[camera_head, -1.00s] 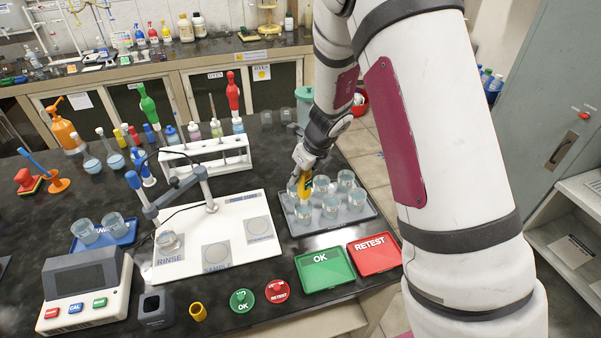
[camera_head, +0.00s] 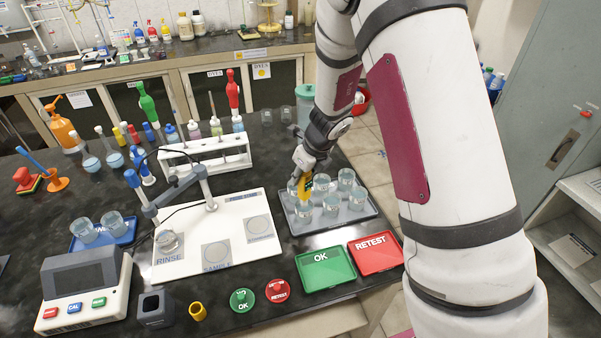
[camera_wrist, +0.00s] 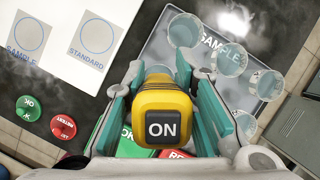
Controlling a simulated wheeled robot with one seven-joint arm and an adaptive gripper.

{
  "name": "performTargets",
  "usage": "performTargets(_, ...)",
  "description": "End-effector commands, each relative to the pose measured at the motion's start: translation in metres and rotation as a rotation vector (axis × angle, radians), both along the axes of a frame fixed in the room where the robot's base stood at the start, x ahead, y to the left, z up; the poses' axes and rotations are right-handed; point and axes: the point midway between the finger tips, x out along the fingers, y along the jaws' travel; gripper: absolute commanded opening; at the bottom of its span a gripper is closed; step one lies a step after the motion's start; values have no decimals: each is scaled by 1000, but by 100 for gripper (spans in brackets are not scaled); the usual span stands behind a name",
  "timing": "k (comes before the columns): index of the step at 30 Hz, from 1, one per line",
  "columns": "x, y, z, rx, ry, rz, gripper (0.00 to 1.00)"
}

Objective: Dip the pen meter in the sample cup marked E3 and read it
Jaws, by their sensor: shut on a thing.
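My gripper (camera_head: 303,172) is shut on the yellow pen meter (camera_head: 306,186), which points down over the left part of the sample tray. In the wrist view the meter's yellow top (camera_wrist: 165,115) with a grey ON button sits between the teal fingers. Several clear sample cups stand on the grey tray (camera_head: 358,221); one cup (camera_head: 303,211) is right below the pen. I cannot read E3 or any cup mark, and the pen's tip and the meter's display are hidden, so I cannot tell whether the tip is in liquid.
Green OK tray (camera_head: 326,270) and red RETEST tray (camera_head: 375,253) lie in front of the sample tray. A white bottle rack (camera_head: 205,153) stands behind.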

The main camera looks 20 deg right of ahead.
Motion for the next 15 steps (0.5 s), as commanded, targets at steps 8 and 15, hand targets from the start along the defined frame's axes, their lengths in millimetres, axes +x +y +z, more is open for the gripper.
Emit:
performTargets(8,0,0,-11,1,0,0,0)
performTargets(15,0,0,-19,0,1,-2,0)
